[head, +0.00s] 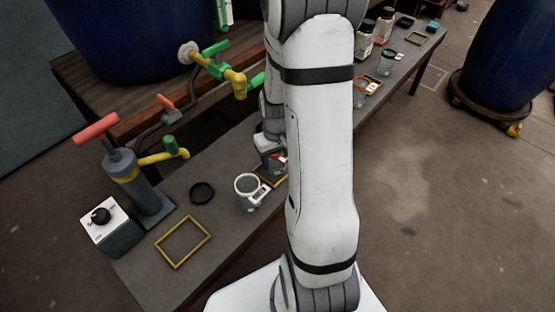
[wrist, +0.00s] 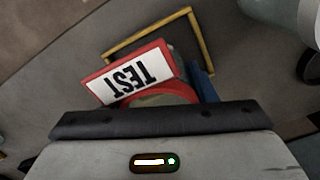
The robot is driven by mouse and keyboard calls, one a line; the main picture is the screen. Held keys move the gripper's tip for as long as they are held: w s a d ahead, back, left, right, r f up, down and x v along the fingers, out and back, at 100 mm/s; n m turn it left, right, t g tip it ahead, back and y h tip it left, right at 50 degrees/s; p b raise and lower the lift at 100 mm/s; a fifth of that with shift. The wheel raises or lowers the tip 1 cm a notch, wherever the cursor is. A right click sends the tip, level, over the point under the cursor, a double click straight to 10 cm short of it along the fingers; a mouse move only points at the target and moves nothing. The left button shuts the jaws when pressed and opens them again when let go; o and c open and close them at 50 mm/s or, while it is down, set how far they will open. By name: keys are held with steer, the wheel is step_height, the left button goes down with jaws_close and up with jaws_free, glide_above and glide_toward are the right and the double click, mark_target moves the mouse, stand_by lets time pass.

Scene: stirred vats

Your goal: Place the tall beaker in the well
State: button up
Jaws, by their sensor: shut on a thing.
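My gripper (head: 272,152) is low over the bench, partly hidden behind my arm in the head view. In the wrist view it is shut on a vessel with a red collar (wrist: 160,94) and a red-edged plate reading TEST (wrist: 130,73). Most of that vessel is hidden, so I cannot tell whether it is the tall beaker. A yellow frame (wrist: 196,40) lies beyond it on the bench; the frame also shows beside the gripper in the head view (head: 271,183). A clear beaker with a white tag (head: 248,194) stands just left of the gripper. I cannot identify the well.
A dark disc (head: 202,192), an empty yellow frame (head: 183,241), a pump with a red handle (head: 124,172) and a dial box (head: 110,229) are on the left of the bench (head: 226,218). Pipes with green valves (head: 214,66) overhang it. Bottles (head: 382,27) stand farther back.

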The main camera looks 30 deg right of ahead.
steer(key=shift+r, duration=0.1)
steer(key=o, duration=1)
steer(key=shift+f, duration=0.2)
steer(key=shift+c, duration=0.2)
steer(key=shift+r, duration=0.1)
step_height(320, 180, up, 11)
steer(key=p, duration=0.4)
steer(key=s+a+r+t, duration=0.1)
steer(key=s+a+r, duration=0.9)
steer(key=s+a, duration=0.1)
steer(key=shift+s+a+r, duration=0.3)
steer(key=shift+a+r, duration=0.1)
steer(key=shift+a, duration=0.1)
